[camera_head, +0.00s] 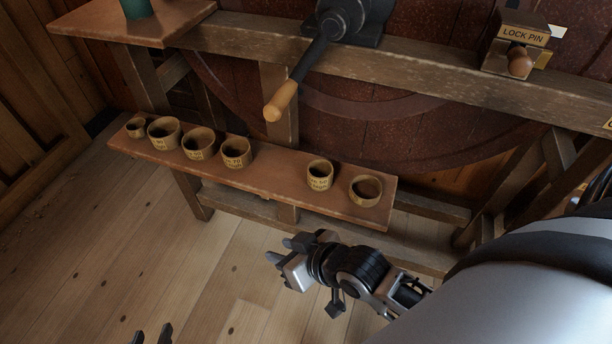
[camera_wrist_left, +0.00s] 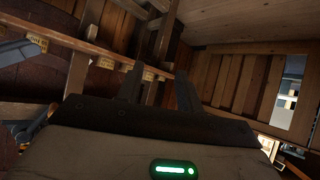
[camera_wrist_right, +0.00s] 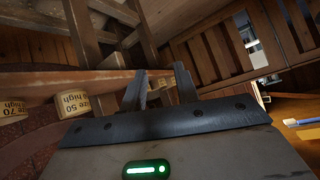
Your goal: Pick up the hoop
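Several tan, hollow ring-like pieces stand in a row on a narrow brown shelf (camera_head: 280,185); I cannot tell for certain which is the hoop. The rightmost ring (camera_head: 366,190) is wide and shows no readable label. A labelled ring (camera_head: 320,175) stands to its left. Further left are more labelled rings (camera_head: 236,153), down to a small one (camera_head: 136,128) at the left end. My right gripper (camera_head: 277,252) is open and empty, in front of and below the shelf. My left gripper (camera_head: 152,337) is open and empty at the bottom edge of the head view.
A black crank with a wooden handle (camera_head: 281,101) juts out above the shelf. A block marked LOCK PIN (camera_head: 522,40) sits on the upper beam. A green object (camera_head: 136,8) stands on a side board at top left. The wooden floor (camera_head: 130,240) is clear.

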